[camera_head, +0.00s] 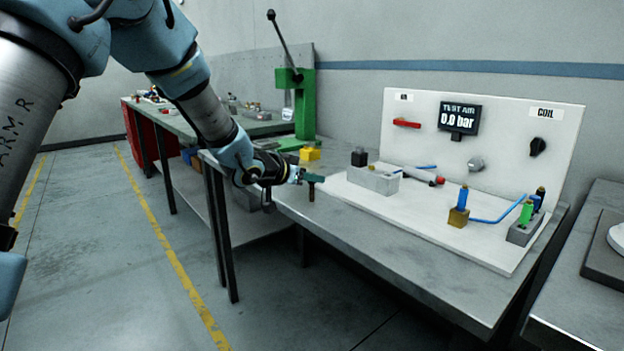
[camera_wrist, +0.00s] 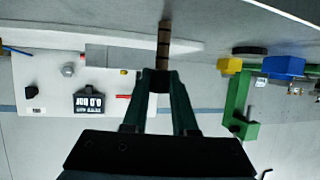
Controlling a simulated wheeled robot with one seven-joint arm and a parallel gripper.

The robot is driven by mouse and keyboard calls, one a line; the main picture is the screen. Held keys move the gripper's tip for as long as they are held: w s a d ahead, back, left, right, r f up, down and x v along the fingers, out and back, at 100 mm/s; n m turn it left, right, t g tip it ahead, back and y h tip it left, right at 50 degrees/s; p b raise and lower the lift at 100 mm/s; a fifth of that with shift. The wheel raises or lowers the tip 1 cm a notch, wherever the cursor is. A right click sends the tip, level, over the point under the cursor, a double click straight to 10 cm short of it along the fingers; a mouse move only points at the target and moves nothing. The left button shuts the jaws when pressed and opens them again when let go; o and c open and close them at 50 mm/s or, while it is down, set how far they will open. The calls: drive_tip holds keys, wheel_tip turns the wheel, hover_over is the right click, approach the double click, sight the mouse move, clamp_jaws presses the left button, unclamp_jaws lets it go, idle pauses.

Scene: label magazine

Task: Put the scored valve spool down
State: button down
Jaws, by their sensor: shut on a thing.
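The valve spool, a short brown rod with dark bands, is upright in my gripper (camera_head: 308,178), and its lower part (camera_head: 311,195) shows below the fingers. In the wrist view the banded spool (camera_wrist: 164,42) sticks out beyond the fingertips of my gripper (camera_wrist: 159,80), which are shut on its end. Scoring on it is too small to make out. The spool is over the left part of the grey workbench (camera_head: 345,218), near its front edge. I cannot tell whether its lower end touches the bench top.
A white test panel (camera_head: 400,150) with a display, a grey block (camera_head: 373,181) and a brass valve (camera_head: 458,217) with a blue top stand to the right. A green press (camera_head: 305,105) and a yellow block (camera_head: 310,154) are behind. Bare bench lies in front.

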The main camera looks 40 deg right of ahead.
drive_tip(key=shift+f, duration=0.2)
drive_tip(key=c, duration=0.7)
unclamp_jaws()
drive_tip(key=shift+r, duration=0.1)
